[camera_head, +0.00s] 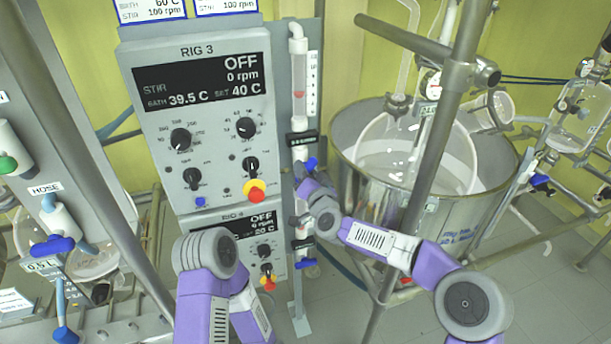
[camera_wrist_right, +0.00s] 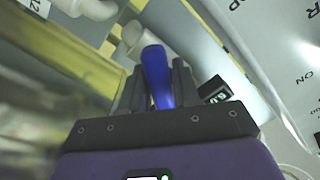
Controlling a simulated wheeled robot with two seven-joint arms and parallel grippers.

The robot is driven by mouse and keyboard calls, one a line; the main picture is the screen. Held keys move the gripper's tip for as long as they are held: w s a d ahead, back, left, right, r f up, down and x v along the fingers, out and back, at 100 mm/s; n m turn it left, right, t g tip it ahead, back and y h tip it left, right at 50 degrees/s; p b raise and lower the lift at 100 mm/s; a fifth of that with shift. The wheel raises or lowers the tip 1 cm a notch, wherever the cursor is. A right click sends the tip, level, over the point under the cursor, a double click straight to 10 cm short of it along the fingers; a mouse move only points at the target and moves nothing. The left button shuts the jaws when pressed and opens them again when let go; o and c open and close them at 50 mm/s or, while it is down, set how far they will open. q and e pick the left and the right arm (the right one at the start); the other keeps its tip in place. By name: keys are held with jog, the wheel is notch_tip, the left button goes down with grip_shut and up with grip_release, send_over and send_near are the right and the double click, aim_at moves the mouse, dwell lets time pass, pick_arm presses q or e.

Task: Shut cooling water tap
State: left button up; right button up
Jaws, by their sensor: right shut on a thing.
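A blue tap handle (camera_head: 311,163) sits on the vertical pipe below the flow tube (camera_head: 299,78), just right of the RIG 3 panel. My right gripper (camera_head: 306,176) is at this handle. In the right wrist view the blue handle (camera_wrist_right: 157,76) stands between the two dark fingers of my right gripper (camera_wrist_right: 157,88), which are shut on it. The handle's tip points up there, toward white pipe fittings. The head view shows the handle too small to tell how far it is turned. My left gripper is not in view; only part of that arm shows at the bottom.
The RIG 3 control panel (camera_head: 202,100) reads OFF. Another blue tap (camera_head: 306,264) sits lower on the same pipe. A metal bath (camera_head: 470,215) with a glass vessel stands to the right, with a metal pole (camera_head: 444,125) in front. A HOSE tap (camera_head: 52,246) is at left.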

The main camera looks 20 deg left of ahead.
jog(key=m+b, duration=0.4)
jog(key=m, duration=0.1)
jog(key=shift+m, duration=0.3)
jog(key=m+b, duration=0.3)
jog(key=m, duration=0.1)
jog(key=shift+a+r+m, duration=0.1)
jog(key=shift+m, duration=0.2)
jog(key=o, duration=0.9)
jog(key=v, duration=0.7)
jog(key=shift+s+d+b, duration=0.2)
jog(key=shift+s+b, duration=0.1)
jog(key=shift+b, duration=0.15)
